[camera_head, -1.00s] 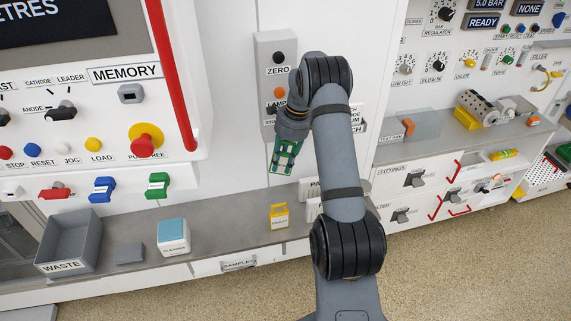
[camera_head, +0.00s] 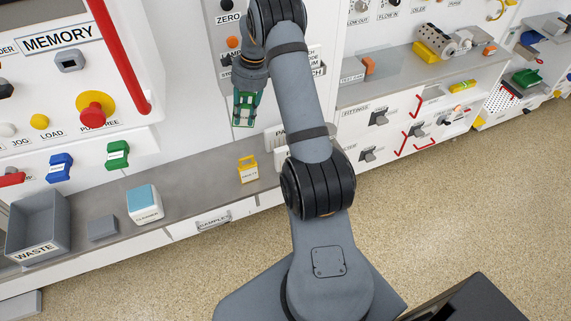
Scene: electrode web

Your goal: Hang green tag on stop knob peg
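A green tag (camera_head: 117,155) hangs on the front of the left cabinet, below the control panel, beside a blue tag (camera_head: 60,167). A red and yellow mushroom knob (camera_head: 96,108) sits above it, its label partly covered. I cannot tell whether this is the stop knob, and no separate peg is clear. My gripper (camera_head: 243,122) points down in front of the white wall panel, to the right of the green tag and apart from it. Green and white parts show at its end. Its fingertips are too small to tell whether they are open or hold something.
A red handle bar (camera_head: 120,55) stands out at the cabinet's right edge, between the green tag and my gripper. The grey shelf below holds a waste bin (camera_head: 38,222), a cleaner block (camera_head: 145,204) and a yellow holder (camera_head: 247,169). Bare shelf lies between the last two.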

